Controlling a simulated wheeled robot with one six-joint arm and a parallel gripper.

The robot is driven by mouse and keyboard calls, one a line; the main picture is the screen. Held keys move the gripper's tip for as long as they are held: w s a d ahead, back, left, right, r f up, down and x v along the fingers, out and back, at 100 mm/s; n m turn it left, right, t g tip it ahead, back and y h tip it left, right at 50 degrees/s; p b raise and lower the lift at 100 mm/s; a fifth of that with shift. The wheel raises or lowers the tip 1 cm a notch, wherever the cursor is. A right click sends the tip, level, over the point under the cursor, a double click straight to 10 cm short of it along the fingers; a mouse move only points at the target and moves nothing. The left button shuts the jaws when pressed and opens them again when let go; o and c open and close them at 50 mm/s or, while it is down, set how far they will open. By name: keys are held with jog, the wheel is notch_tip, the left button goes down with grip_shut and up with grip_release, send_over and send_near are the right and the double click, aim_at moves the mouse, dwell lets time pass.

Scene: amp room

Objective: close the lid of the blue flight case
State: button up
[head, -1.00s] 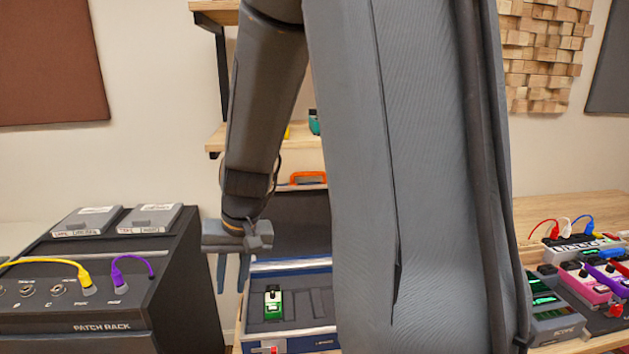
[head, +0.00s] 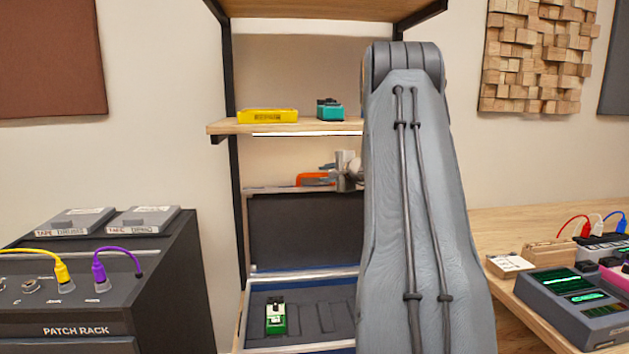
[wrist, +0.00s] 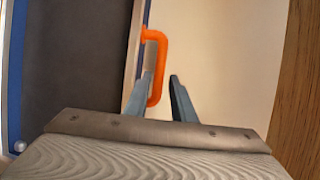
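The blue flight case (head: 300,274) stands open on the lower shelf, its dark-lined lid (head: 303,231) upright at the back. An orange handle (head: 316,179) is on the lid's top edge, and it also shows in the wrist view (wrist: 158,40). My gripper (head: 343,170) is at the lid's top edge, just right of the handle in the head view. In the wrist view my two fingers (wrist: 160,76) are apart, with the handle's lower end beside the left finger. I cannot tell whether they touch. My arm hides the case's right side.
A green pedal (head: 276,316) sits in the case. The shelf above (head: 290,126) holds a yellow box (head: 267,116) and a teal pedal (head: 330,110). The patch rack (head: 110,290) stands left, and a bench with pedals and a scope (head: 575,300) stands right.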

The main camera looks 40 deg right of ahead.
aim_at(317, 175)
jog(key=p+x, duration=0.1)
jog(key=x, duration=0.6)
jog(key=shift+a, duration=0.15)
grip_shut()
